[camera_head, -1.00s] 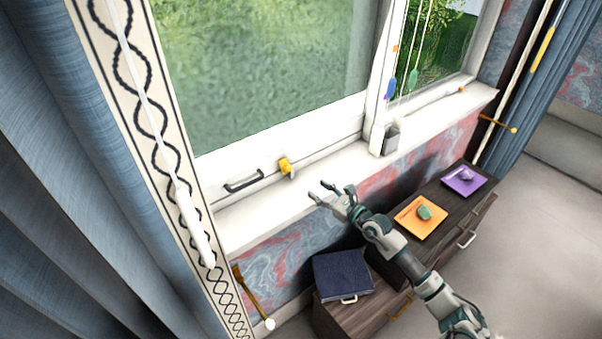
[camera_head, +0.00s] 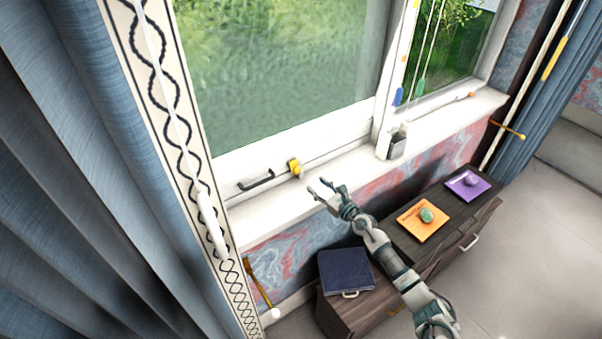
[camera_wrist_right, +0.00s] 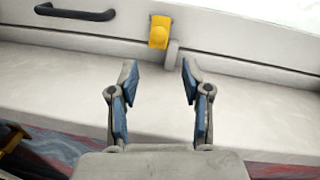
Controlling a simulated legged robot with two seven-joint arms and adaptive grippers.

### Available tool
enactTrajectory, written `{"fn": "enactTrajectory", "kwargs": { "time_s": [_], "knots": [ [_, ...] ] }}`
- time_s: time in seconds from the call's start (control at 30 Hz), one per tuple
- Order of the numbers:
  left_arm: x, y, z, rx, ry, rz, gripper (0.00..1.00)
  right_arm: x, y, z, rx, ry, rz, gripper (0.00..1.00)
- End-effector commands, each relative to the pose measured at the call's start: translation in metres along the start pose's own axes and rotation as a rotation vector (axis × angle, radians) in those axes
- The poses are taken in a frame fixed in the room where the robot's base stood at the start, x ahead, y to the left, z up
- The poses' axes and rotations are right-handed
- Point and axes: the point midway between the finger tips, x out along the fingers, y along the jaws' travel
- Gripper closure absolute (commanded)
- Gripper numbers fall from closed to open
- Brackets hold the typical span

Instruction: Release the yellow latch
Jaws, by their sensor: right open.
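The yellow latch (camera_head: 294,168) sits on the lower rail of the white window frame, right of a dark handle (camera_head: 256,180). In the right wrist view the latch (camera_wrist_right: 159,32) is beyond the fingertips, roughly centred between them, with the handle (camera_wrist_right: 75,12) to its left. My right gripper (camera_head: 322,188) is open and empty above the white sill, just short of the latch and not touching it. Its two fingers (camera_wrist_right: 160,75) are spread apart in the wrist view. My left gripper is not in view.
The white sill (camera_head: 270,218) runs under the window. A small grey container (camera_head: 391,146) stands on the sill at right. A blue curtain (camera_head: 60,150) hangs at left.

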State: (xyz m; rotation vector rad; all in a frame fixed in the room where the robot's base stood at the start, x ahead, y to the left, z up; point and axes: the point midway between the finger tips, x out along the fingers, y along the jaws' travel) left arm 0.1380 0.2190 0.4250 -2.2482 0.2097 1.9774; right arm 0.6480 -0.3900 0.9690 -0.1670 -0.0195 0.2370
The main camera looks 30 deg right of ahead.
Motion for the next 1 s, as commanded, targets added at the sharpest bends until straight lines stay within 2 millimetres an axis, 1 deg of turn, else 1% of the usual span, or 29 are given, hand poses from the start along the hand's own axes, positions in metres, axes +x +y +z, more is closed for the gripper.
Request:
{"fn": "enactTrajectory", "kwargs": {
  "time_s": [0.03,0.2,0.3,0.4,0.5,0.6,0.83,0.87,0.9,0.97,1.0],
  "knots": [
    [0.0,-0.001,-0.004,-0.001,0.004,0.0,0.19,0.014,0.001,0.001,0.002,-0.004,0.0,0.52],
    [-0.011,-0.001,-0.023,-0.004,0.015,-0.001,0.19,0.052,0.001,-0.002,0.003,-0.003,-0.001,0.52],
    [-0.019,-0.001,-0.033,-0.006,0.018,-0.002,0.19,0.07,0.001,-0.001,0.002,-0.002,0.001,0.52],
    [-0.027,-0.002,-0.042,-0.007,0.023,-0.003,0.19,0.083,0.0,-0.002,0.002,-0.001,-0.001,0.52],
    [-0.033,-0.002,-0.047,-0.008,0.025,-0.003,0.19,0.091,0.0,-0.001,0.001,-0.001,0.0,0.52],
    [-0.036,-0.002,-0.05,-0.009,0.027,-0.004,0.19,0.095,0.0,0.0,0.0,0.0,0.001,0.52],
    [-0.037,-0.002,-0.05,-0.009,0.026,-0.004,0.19,0.095,0.0,0.001,0.0,-0.001,0.001,0.52],
    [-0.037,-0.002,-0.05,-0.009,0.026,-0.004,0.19,0.095,0.0,0.001,0.0,-0.001,0.001,0.54],
    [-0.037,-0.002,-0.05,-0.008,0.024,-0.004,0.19,0.095,0.0,0.001,0.0,-0.001,0.001,0.64],
    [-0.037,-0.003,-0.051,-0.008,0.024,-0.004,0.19,0.095,0.0,0.0,0.0,-0.001,0.001,0.79],
    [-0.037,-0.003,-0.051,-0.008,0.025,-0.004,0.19,0.095,0.0,0.0,0.0,-0.001,0.001,0.89]
  ]
}}
